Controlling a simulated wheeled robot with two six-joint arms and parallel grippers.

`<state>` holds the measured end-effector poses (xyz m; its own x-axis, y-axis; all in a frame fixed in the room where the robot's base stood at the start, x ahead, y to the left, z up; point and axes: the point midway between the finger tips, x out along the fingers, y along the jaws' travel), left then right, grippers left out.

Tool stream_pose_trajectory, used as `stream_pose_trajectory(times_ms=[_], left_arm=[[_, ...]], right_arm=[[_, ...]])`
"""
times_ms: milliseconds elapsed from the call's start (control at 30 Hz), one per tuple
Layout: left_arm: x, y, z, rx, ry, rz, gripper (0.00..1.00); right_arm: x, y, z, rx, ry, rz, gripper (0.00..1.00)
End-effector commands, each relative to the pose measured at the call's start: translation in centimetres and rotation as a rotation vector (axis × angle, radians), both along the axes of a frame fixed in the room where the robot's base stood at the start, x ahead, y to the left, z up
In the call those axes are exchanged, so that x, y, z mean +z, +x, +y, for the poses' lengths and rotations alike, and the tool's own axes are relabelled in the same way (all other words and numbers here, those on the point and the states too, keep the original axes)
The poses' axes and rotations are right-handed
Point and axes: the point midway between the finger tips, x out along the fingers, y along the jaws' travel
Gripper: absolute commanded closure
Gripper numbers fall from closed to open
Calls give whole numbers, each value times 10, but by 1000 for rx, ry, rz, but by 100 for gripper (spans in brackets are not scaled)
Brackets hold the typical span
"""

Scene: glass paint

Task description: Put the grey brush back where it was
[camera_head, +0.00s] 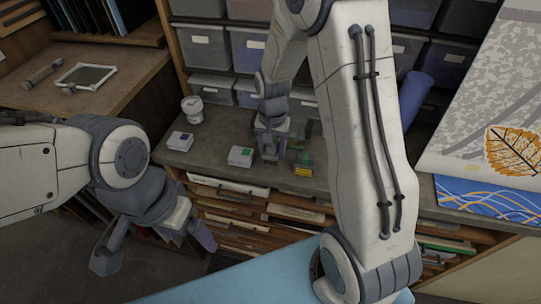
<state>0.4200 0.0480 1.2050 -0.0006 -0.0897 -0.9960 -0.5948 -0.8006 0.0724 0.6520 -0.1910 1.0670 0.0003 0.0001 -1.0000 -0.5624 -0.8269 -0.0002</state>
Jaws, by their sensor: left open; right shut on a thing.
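My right gripper (271,139) reaches down to the grey shelf top at the back, among a row of small blocks. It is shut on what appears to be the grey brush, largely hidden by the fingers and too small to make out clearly. A small grey block (270,154) shows right at its fingertips; I cannot tell whether they touch. My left gripper (155,250) is open and empty at the lower left, in front of the shelf and away from the blocks.
Storage bins (209,86) line the back. A blue-purple roll (414,97) leans at right, partly behind my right arm.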

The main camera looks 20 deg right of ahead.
Motion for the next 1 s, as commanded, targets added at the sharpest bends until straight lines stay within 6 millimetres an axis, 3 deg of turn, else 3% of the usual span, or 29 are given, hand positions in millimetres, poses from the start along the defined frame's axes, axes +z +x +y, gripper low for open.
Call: stream_pose_trajectory(times_ms=[400,800,833,900,1000], left_arm=[[18,0,0,-3,0,0,16],[13,0,0,-3,0,0,16],[13,0,0,-2,0,0,16],[14,0,0,-2,0,0,16],[14,0,0,-2,0,0,16]], right_arm=[[-40,4,4,3,0,2,98],[-47,4,5,4,0,0,98],[-47,4,5,4,0,0,42],[-46,4,5,4,0,0,16],[-46,4,5,4,0,0,16]])
